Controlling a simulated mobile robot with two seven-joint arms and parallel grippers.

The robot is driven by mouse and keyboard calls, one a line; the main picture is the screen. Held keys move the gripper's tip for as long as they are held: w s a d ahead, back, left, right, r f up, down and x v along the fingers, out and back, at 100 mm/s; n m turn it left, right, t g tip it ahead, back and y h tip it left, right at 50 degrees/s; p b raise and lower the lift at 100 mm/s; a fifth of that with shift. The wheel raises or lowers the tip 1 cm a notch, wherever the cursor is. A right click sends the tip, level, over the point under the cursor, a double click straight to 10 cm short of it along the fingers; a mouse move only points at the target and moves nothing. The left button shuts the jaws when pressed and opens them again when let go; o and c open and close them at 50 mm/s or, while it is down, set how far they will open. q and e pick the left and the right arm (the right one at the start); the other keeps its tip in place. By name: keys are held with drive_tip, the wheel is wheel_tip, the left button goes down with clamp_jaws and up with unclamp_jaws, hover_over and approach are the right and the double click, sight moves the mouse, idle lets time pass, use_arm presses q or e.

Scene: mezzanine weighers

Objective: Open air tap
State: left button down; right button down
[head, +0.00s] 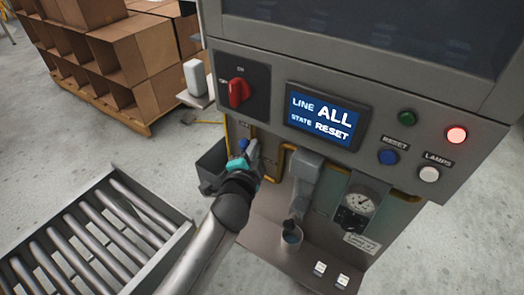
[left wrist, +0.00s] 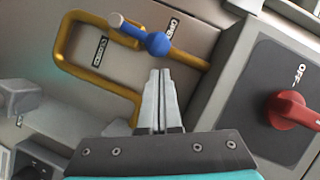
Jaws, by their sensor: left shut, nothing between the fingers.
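The air tap is a blue valve (left wrist: 158,43) on a yellow pipe, seen in the left wrist view. A label beside the valve (left wrist: 171,27) seems to read OPEN; another label (left wrist: 100,48) is too small to read surely. My left gripper (left wrist: 161,73) is shut and empty, its tips just below the valve in that view; I cannot tell if they touch. In the head view my left gripper (head: 246,154) is at the machine's lower front and mostly hides the tap. My right gripper is not seen.
A red rotary switch (head: 238,92) and a lit display (head: 326,117) are above my left gripper. A roller conveyor (head: 95,235) stands at lower left, cardboard boxes (head: 130,60) behind.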

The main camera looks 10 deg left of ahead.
use_arm(q)
drive_tip(key=shift+w+a+f, duration=0.1)
drive_tip(key=shift+a+f, duration=0.1)
drive_tip(key=shift+a, duration=0.15)
drive_tip(key=a+n+p, duration=0.1)
drive_tip(key=p, duration=0.1)
drive_tip(key=shift+w+a+r+h+p, duration=0.15)
drive_tip(key=shift+a+h+p, duration=0.05)
drive_tip(key=shift+h+p, duration=0.15)
drive_tip(key=shift+a, duration=0.15)
drive_tip(key=shift+f, duration=0.2)
drive_tip(key=shift+g, duration=0.3)
